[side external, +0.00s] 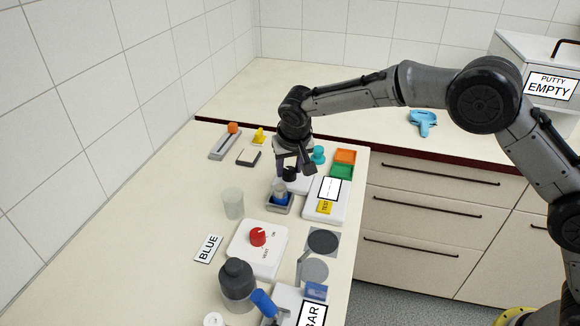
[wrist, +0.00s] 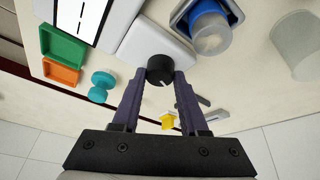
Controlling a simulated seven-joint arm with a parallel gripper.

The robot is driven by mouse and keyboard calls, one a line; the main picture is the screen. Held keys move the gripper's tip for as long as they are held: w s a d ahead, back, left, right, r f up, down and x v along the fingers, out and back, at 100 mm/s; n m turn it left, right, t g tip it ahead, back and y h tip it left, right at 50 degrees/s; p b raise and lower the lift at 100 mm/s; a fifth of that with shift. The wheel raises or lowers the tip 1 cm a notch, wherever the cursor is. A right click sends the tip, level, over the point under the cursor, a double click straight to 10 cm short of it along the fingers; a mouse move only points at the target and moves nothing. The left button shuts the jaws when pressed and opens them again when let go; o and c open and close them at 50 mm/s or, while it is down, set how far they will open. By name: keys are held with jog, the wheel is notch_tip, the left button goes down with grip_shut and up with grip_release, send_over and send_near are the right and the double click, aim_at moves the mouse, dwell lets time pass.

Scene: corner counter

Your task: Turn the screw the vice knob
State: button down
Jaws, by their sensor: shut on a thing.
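A black round knob (wrist: 160,69) with a pale mark sits against a white block (wrist: 153,45) in the wrist view. My gripper (wrist: 160,77) has its two purple fingers on either side of the knob, shut on it. In the side view my gripper (side external: 290,170) points down at the same black knob (side external: 289,175), which is partly hidden by the fingers. The vice's jaws and screw cannot be made out.
A blue cup in a grey holder (side external: 279,203) stands close in front, with a clear beaker (side external: 233,203) to its left. A white panel (side external: 327,204), green tray (side external: 341,173), orange tray (side external: 345,156) and teal piece (side external: 318,154) lie to the right.

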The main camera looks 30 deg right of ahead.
jog(key=m+h, duration=0.1)
jog(key=m, duration=0.1)
jog(key=m+g+h, duration=0.1)
jog(key=m, duration=0.2)
jog(key=shift+a+m, duration=0.15)
jog(key=shift+m, duration=0.15)
dwell(0.4)
jog(key=shift+c, duration=2.2)
grip_release()
jog(key=shift+w, duration=0.1)
jog(key=v, duration=1.4)
jog(key=shift+w, duration=0.2)
